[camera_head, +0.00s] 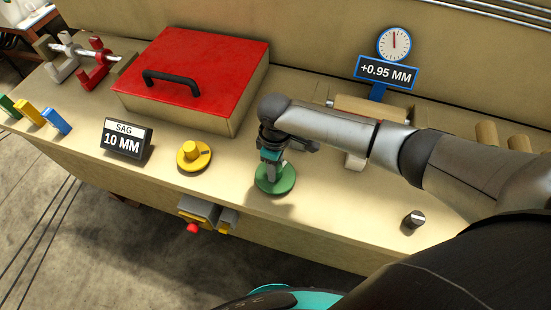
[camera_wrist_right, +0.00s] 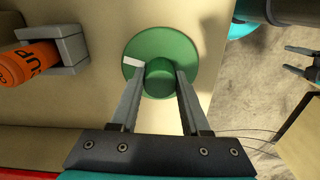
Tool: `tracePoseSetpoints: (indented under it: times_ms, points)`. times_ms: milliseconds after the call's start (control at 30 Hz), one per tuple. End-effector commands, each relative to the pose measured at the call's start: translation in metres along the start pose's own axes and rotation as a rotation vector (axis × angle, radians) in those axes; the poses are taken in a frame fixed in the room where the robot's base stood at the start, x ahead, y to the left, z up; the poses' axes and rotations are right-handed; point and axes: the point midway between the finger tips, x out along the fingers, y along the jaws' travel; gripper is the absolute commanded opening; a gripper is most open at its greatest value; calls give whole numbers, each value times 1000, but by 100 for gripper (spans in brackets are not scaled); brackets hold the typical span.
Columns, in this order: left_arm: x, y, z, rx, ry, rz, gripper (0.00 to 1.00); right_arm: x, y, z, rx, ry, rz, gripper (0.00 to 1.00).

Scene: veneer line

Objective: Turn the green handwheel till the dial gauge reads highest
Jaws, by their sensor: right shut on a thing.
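The green handwheel (camera_head: 275,178) lies flat on the bench. My right gripper (camera_head: 270,163) comes down from above and is shut on its hub. In the right wrist view the fingers (camera_wrist_right: 160,85) flank the hub of the handwheel (camera_wrist_right: 178,45), and a white mark shows on the wheel's left side. The dial gauge (camera_head: 394,44) stands at the back with its needle about straight up. The display (camera_head: 387,73) below it reads +0.95 MM. My left gripper (camera_wrist_right: 286,58) shows at the right edge of the wrist view, fingers apart and empty.
A yellow knob (camera_head: 193,155) and a sign (camera_head: 126,140) reading SAG 10 MM are left of the wheel. A red-lidded box (camera_head: 215,65) stands behind. A small dark knob (camera_head: 414,220) is at right. An orange cylinder (camera_wrist_right: 25,63) shows in the wrist view.

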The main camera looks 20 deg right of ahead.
Motion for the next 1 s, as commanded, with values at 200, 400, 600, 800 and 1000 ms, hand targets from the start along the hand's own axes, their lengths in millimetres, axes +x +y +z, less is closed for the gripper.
tracePoseSetpoints:
  times_ms: [200, 400, 600, 800, 1000]
  points:
    - [-20, 0, -2, 0, 0, 0, 76, -3, -1, -1, 126, 0, -3, 0]
    - [-28, -1, -2, 0, 0, 0, 76, -2, -1, -1, 192, 1, -2, 0]
    - [-29, -1, -2, 0, 0, 0, 76, -1, 0, -1, 217, 2, -1, 0]
    - [-29, -1, -2, 0, 1, 0, 76, 0, 0, -1, 217, 3, -1, 0]
    - [-29, -1, -3, 0, 1, 0, 76, 0, 0, -1, 216, 3, -1, 55]
